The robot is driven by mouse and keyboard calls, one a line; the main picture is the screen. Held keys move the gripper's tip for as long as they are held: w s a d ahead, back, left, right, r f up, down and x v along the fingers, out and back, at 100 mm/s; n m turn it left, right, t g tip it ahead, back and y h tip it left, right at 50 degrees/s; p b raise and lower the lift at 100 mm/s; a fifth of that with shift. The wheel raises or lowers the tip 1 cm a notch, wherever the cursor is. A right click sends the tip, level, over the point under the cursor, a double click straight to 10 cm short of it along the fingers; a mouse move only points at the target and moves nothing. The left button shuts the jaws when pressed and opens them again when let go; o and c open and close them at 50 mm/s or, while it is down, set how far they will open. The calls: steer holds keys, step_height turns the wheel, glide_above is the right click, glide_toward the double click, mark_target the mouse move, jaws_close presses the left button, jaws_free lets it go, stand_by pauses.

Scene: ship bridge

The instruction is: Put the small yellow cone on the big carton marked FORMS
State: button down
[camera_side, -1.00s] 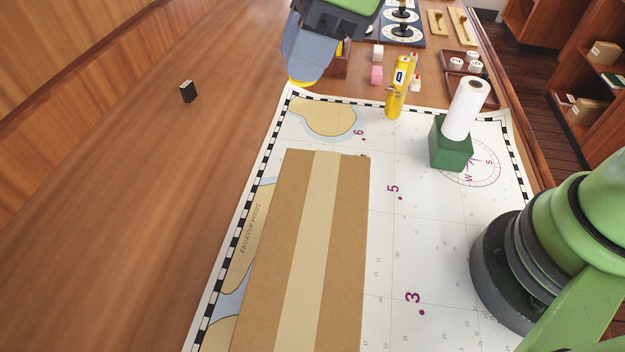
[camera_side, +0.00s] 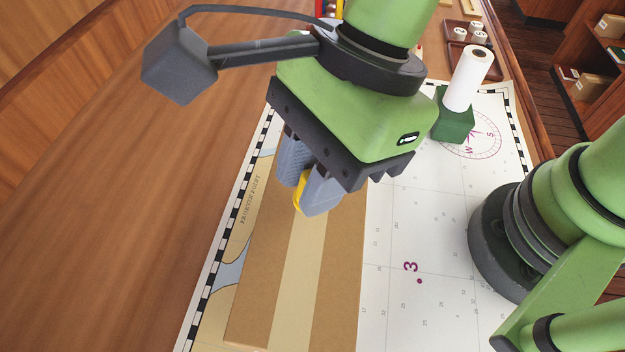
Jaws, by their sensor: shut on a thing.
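My gripper (camera_side: 306,191) is shut on the small yellow cone (camera_side: 299,194). Only a strip of yellow shows between the fingers; the rest of the cone is hidden by them. The big carton (camera_side: 262,277) is a long brown box with a paler tape strip, lying on the chart. My gripper is over the far half of the carton's top. I cannot tell whether the cone touches it. No FORMS marking shows from this side.
A green block (camera_side: 453,122) with a white paper roll (camera_side: 468,78) on it stands right of my gripper on the chart (camera_side: 402,235). Dark trays (camera_side: 463,33) lie at the far right. The wooden table at left (camera_side: 120,200) is clear.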

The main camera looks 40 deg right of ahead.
steer(key=shift+f, duration=1.15)
steer(key=shift+f, duration=0.15)
steer(key=c, duration=1)
jaws_free()
steer(key=shift+o, duration=0.2)
steer(key=v, duration=1.2)
steer(key=s+d+r+n+t+h, duration=0.1)
steer(key=d+r+n+t, duration=0.1)
steer(key=d+n, duration=0.5)
steer(key=s+d+r+n+t+h, duration=0.1)
steer(key=d+n+t, duration=0.4)
steer(key=d, duration=0.7)
steer(key=shift+s+d+r+n, duration=0.15)
steer(key=shift+r+n, duration=0.55)
steer(key=shift+n, duration=0.3)
